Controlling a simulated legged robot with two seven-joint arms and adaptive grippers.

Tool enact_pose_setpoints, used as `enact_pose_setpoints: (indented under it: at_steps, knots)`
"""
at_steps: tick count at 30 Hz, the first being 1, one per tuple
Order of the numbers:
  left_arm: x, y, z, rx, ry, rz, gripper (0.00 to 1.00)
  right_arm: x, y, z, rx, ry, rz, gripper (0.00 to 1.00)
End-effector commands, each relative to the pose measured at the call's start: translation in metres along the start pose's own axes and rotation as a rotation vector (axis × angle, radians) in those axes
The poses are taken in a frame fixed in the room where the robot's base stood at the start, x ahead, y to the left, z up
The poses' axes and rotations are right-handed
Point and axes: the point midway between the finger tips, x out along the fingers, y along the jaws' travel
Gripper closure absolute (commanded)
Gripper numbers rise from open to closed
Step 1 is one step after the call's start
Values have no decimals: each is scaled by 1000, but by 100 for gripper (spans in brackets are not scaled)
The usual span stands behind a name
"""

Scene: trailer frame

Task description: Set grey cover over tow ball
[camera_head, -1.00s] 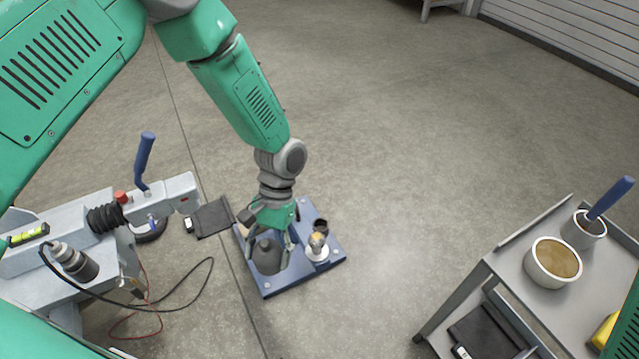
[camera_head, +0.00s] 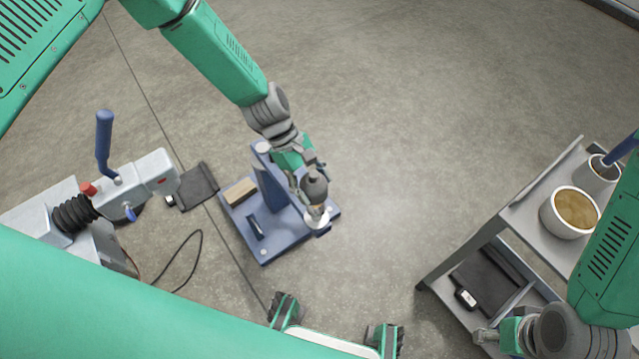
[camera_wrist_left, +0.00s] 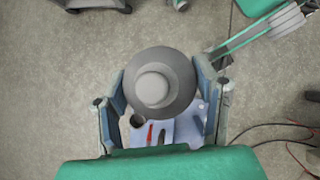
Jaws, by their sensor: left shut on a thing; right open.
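My left gripper (camera_head: 310,180) is shut on the dark grey cover (camera_head: 316,184). In the left wrist view the cover (camera_wrist_left: 158,82) sits between the two fingers as a round, stepped dome. In the head view it is above or at the tow ball on its pale round base (camera_head: 317,217); the ball itself is hidden, so I cannot tell whether the cover touches it. The base is at the right corner of the blue stand (camera_head: 275,235). My right gripper (camera_head: 489,336) is at the lower right, beside the trolley, and looks empty.
The trailer coupling (camera_head: 130,188) with its blue-handled lever stands to the left, with a black cable on the floor. A grey trolley (camera_head: 520,236) at right holds a pot of brown grease (camera_head: 575,212). Open floor lies between stand and trolley.

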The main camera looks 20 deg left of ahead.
Motion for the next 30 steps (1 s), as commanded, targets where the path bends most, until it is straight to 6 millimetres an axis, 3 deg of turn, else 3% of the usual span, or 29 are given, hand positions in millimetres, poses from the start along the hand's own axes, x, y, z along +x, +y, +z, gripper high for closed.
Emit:
enact_pose_setpoints:
  at_steps: [30]
  knots:
    - [64, 2, -38, 2, 8, -4, 74, 66, -1, 3, -1, 1, 0, 58]
